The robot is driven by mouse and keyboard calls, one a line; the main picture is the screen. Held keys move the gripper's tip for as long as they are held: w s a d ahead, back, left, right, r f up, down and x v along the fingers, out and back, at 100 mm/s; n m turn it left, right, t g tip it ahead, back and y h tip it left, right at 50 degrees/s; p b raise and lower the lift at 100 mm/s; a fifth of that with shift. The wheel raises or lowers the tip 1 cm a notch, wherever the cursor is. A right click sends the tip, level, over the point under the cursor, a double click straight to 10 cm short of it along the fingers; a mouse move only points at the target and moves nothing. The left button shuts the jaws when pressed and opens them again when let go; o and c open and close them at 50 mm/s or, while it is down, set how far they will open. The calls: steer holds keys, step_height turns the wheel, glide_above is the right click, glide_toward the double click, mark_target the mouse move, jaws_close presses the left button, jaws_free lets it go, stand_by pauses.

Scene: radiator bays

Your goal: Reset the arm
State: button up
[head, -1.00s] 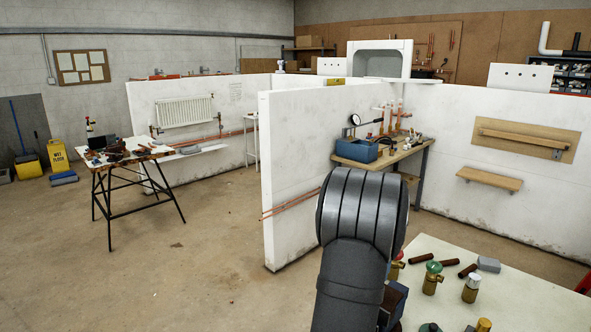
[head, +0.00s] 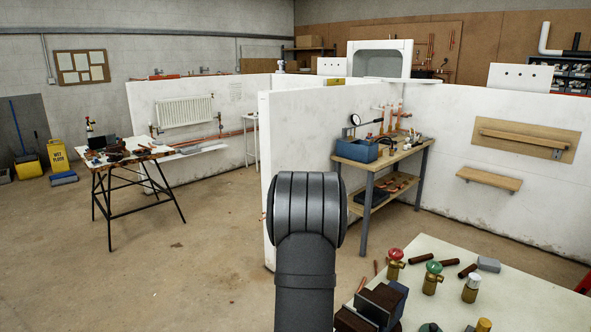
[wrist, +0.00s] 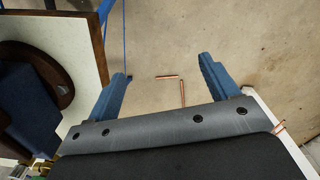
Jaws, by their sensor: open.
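In the wrist view my gripper (wrist: 163,68) is open, with its two blue fingers spread wide and nothing between them but a view down to the concrete floor. In the head view my dark grey arm stands at the middle bottom, in front of the end of the white partition (head: 265,180). My gripper cannot be made out in the head view, hidden behind the arm.
A pale table (head: 520,305) at lower right holds valves (head: 433,278), a vise (head: 375,305) and short brown pipes; its edge (wrist: 90,15) shows left in the wrist view. Thin copper pipes (wrist: 182,92) show beyond the fingers. A workbench (head: 400,155) stands behind.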

steer(key=shift+n, duration=0.8)
steer(key=shift+s+a+f, duration=0.3)
steer(key=shift+a+f, duration=0.4)
steer(key=shift+a, duration=0.3)
steer(key=shift+s+a+f, duration=0.25)
steer(key=shift+a+f, duration=0.45)
steer(key=shift+a, duration=0.3)
